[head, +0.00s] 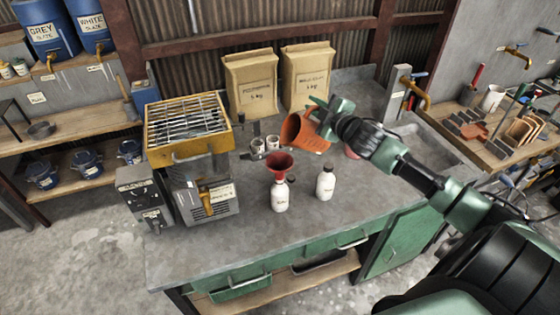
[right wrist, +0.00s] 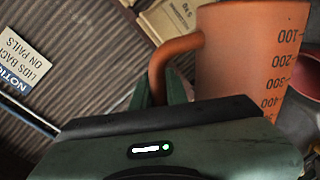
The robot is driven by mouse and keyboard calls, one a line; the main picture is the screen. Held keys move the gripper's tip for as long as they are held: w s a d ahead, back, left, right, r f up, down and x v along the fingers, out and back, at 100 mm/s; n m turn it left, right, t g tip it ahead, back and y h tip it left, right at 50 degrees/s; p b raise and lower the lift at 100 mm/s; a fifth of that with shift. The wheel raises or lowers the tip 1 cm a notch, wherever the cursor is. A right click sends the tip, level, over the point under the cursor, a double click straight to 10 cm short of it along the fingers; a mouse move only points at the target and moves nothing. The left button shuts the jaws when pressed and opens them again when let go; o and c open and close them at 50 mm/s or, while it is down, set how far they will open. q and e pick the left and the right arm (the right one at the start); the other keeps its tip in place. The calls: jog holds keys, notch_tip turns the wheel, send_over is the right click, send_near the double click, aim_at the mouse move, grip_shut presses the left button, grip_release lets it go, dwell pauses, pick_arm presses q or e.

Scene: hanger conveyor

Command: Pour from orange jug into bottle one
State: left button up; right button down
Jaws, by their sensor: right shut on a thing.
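The orange jug (head: 300,132) is in the air above the back middle of the bench, tilted with its mouth toward the left. My right gripper (head: 328,115) is shut on its handle (right wrist: 165,62); the right wrist view shows the jug's scale marks (right wrist: 280,70). A red funnel (head: 279,162) sits in the neck of a white bottle (head: 280,197), in front of the jug and lower left. A second white bottle (head: 325,184) stands upright to its right. The bottle labels are too small to read. No stream of liquid shows. My left gripper is out of view.
A yellow rack box (head: 187,150) and a grey machine (head: 205,195) stand at left on the bench (head: 250,235). Two paper sacks (head: 250,85) stand behind. Small cups (head: 258,148) sit behind the funnel. The front of the bench is clear.

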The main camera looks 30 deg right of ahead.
jog(key=shift+d+f+m+y, duration=0.3)
jog(key=shift+d+f+m, duration=0.1)
jog(key=shift+m, duration=0.5)
jog(key=m, duration=0.1)
jog(key=d+m, duration=0.1)
jog(key=t, duration=0.1)
jog(key=shift+s+d+f+m, duration=0.15)
jog(key=shift+s+f+m, duration=0.1)
jog(key=shift+f+m, duration=0.15)
notch_tip(320, 180, down, 3)
jog(key=m+b, duration=0.1)
jog(key=m, duration=0.1)
jog(key=shift+m+t+y+b, duration=0.3)
jog(key=shift+m+b, duration=0.05)
jog(key=shift+m, duration=0.05)
jog(key=shift+w+f+m+b, duration=0.1)
jog(key=shift+f+m+b, duration=0.2)
jog(key=shift+f+m, duration=0.3)
jog(key=shift+a+r, duration=0.15)
jog(key=shift+a, duration=0.05)
jog(key=shift+m, duration=0.3)
